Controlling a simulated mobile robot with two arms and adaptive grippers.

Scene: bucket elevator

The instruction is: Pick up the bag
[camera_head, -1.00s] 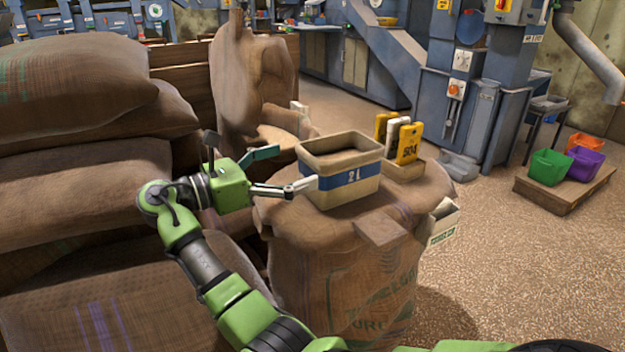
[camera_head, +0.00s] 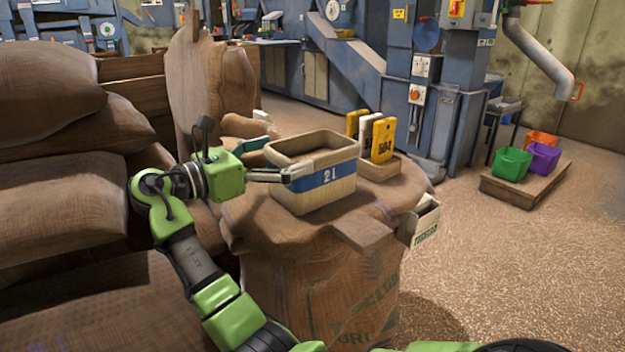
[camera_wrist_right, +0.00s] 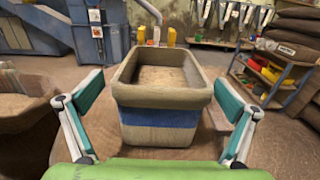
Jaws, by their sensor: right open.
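Several brown burlap bags are in the head view: a stack at the left (camera_head: 60,190), an upright one behind (camera_head: 215,85), and a large full one (camera_head: 335,275) with printed lettering. Which one the task means I cannot tell. A tan bin (camera_head: 322,200) with a blue band marked 2 L stands on the large bag. My right gripper (camera_head: 281,158) is open at the bin's left end. In the right wrist view the bin (camera_wrist_right: 160,98) lies ahead between the spread fingers (camera_wrist_right: 163,108); contact is unclear. My left gripper is not in view.
Yellow and white tags (camera_head: 378,136) stand in a small tray behind the bin. Coloured tubs (camera_head: 543,157) sit on a low pallet at right. Blue machinery (camera_head: 340,60) stands behind.

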